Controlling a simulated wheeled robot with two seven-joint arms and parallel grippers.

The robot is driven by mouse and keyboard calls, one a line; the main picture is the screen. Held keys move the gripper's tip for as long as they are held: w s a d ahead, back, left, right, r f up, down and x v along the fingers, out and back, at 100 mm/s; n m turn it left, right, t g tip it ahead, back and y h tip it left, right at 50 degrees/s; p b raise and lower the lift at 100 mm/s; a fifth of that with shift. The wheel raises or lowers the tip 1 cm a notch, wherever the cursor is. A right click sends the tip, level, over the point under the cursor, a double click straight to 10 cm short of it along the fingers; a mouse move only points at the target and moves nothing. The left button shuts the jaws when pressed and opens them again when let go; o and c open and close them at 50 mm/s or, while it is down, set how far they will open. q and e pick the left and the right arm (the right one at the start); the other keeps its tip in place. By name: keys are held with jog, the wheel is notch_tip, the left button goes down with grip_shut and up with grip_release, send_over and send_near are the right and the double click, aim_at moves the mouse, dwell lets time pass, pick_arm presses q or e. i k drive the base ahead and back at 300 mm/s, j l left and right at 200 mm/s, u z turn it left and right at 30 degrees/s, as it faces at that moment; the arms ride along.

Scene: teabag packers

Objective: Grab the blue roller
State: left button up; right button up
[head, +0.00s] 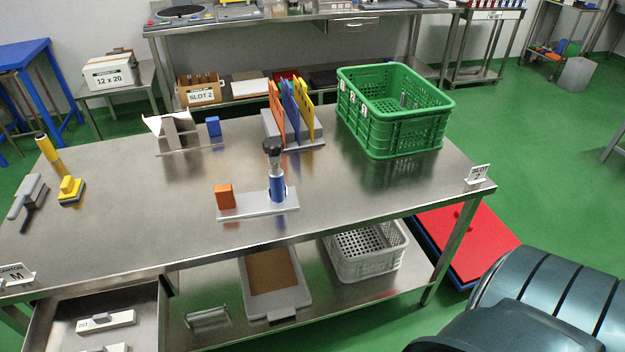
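A blue cylinder (278,188), which looks like the blue roller, stands upright on a flat metal plate (252,208) near the front middle of the steel table. A black knob-like part (273,149) with a grey neck rises above the cylinder. An orange block (225,196) sits on the left end of the same plate. Neither my left nor my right gripper shows in the head view, so their distance from the cylinder cannot be seen.
A green crate (398,142) stands at the table's back right. Coloured upright panels (290,112) stand behind the cylinder. A yellow-handled tool (71,188) and a grey brush (27,196) lie at the left. The table (370,198) is bare right of the plate.

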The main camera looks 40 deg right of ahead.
aim_at(276, 176)
jog(key=z, duration=1)
